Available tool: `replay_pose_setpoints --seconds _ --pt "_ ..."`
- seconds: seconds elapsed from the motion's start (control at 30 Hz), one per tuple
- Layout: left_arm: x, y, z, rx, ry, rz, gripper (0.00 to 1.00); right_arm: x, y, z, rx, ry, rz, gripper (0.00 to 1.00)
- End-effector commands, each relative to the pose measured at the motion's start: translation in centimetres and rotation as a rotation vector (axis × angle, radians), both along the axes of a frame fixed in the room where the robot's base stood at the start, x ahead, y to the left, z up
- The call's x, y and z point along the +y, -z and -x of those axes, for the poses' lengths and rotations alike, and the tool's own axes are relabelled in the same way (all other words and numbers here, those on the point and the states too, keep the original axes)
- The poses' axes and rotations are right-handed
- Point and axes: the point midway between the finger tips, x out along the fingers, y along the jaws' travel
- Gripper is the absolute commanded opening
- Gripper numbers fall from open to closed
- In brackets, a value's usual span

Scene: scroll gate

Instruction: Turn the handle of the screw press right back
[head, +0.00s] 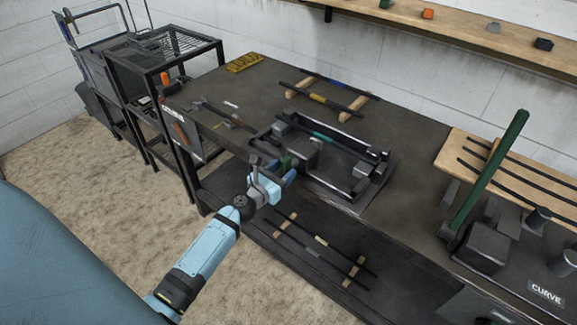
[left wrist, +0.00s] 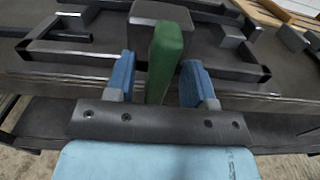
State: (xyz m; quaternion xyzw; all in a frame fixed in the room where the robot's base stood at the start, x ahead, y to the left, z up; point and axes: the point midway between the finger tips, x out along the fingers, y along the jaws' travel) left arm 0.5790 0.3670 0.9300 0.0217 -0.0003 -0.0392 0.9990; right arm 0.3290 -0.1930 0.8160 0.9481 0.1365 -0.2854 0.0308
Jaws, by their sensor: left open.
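The device I take for the screw press is a dark metal frame (head: 345,190) at the table's front edge in the head view. A green handle (head: 287,163) sits at its left end, partly hidden by my left gripper (head: 277,171). In the left wrist view the green handle (left wrist: 167,62) stands between the two blue fingers of my left gripper (left wrist: 160,72), in front of a dark block (left wrist: 157,14). The fingers are open, with a visible gap on each side of the handle. My right gripper is not in view.
A bender marked CURVE (head: 487,246) with a long green lever (head: 487,172) stands at the right. Dark rods on wooden strips lie behind the press (head: 316,98) and on the lower shelf (head: 320,250). A black wire rack (head: 166,45) stands at the left.

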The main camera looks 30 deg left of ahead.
Motion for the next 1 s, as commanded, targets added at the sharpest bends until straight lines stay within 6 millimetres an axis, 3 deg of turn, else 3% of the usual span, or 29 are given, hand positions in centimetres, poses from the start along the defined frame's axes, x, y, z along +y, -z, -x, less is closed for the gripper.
replay_pose_setpoints --seconds 0.2,0.4,0.6,1.0 --pt "0.4 0.3 5.3 0.003 0.0 0.001 0.49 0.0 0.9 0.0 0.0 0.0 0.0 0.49" --pt "0.7 0.3 8.9 0.002 0.0 0.001 0.49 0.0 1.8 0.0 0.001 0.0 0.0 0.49" --pt "0.8 0.1 10.5 0.0 0.0 0.0 0.49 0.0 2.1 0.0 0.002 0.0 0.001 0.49" --pt "0.8 0.0 10.6 0.0 0.0 0.0 0.49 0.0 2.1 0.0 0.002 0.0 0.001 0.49"
